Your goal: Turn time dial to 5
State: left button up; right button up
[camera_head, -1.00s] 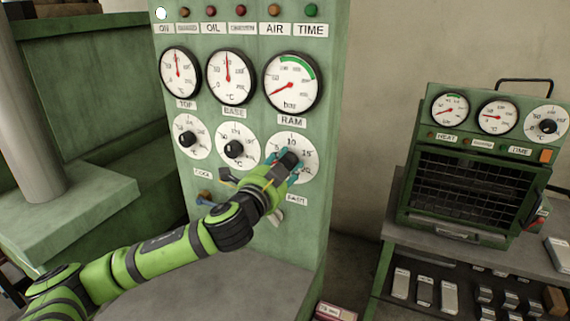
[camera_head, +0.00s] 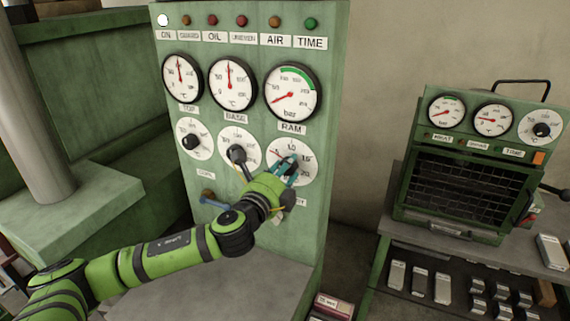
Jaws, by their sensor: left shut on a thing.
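The time dial is the right-hand white round dial (camera_head: 305,172) in the lower row of the green control panel (camera_head: 318,221). Scale marks such as 10, 15 and 20 show at its top and right. My left gripper (camera_head: 290,166) is at this dial, shut on its dark knob (camera_head: 280,162). The fingers and arm cover the dial's lower left, so the knob's exact setting is hard to read. My right gripper is not in view.
Two more dials, the left dial (camera_head: 194,140) and the middle dial (camera_head: 237,148), sit beside it, with my wrist close below the middle one. Gauges including the bar gauge (camera_head: 292,92) are above. A small oven (camera_head: 466,185) stands on the right bench.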

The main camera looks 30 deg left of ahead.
pick_arm(q)
jog(key=shift+r+m+p, duration=0.1)
jog(key=shift+m+p, duration=0.2)
jog(key=shift+m, duration=0.6)
jog(key=o, duration=1.1)
jog(key=shift+o, duration=0.2)
jog(key=s, duration=1.2)
jog(key=shift+d, duration=0.35)
